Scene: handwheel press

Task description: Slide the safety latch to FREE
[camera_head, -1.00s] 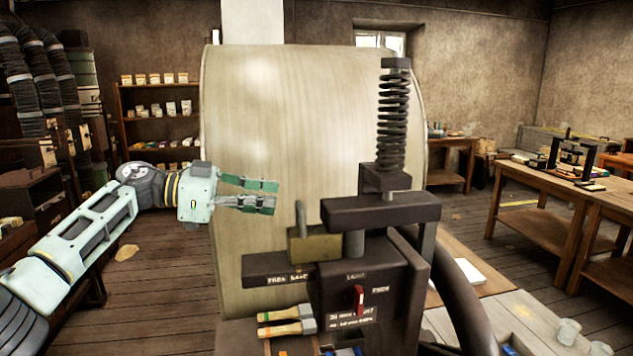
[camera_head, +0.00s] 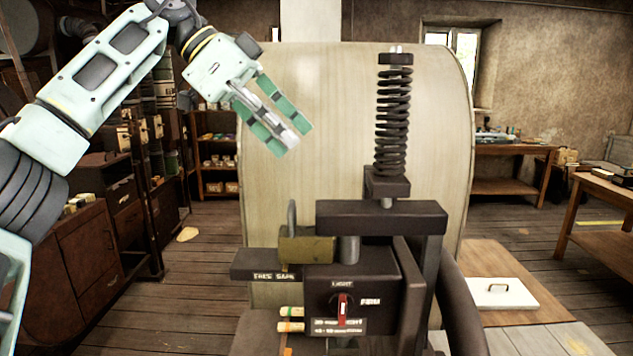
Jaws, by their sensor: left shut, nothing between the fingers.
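The press (camera_head: 381,222) stands in the middle, dark, with a coil spring (camera_head: 393,120) on top. A brass block with an upright grey pin (camera_head: 307,248), which looks like the safety latch, sits on a dark rail with a small label plate (camera_head: 273,277). The label seems to read FREE at the left and SAFE at the right. The block stands toward the right end of the rail, by the press column. My left gripper (camera_head: 289,141) is shut and empty, above the block and apart from it, with its fingers pointing down and right. My right gripper is out of view.
A red-marked selector (camera_head: 342,309) is on the press front below the latch. Wooden-handled tools (camera_head: 291,320) lie beneath the rail. A large pale curved panel (camera_head: 340,130) stands behind the press. A dark wheel rim (camera_head: 465,305) is at its right.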

